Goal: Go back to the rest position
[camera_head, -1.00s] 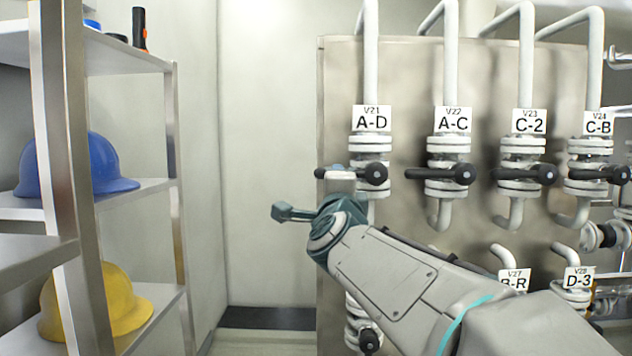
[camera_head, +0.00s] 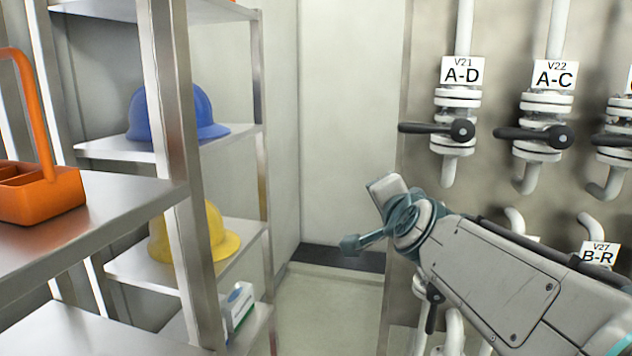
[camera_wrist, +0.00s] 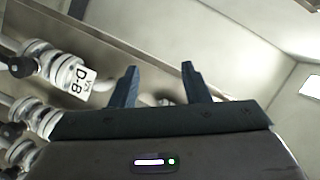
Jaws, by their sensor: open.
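My gripper shows in the wrist view (camera_wrist: 158,85), with its two dark blue fingers apart and nothing between them. In the head view my grey and teal arm reaches in from the lower right, in front of the valve panel (camera_head: 420,120). In the wrist view a D-B tagged valve (camera_wrist: 68,72) shows tilted at the left.
A steel shelf unit (camera_head: 185,195) stands at the left, with an orange tool carrier (camera_head: 45,200), a blue helmet (camera_head: 195,112) and a yellow helmet (camera_head: 212,232). A white box (camera_head: 238,303) sits low. Open floor (camera_head: 325,310) lies between shelves and panel.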

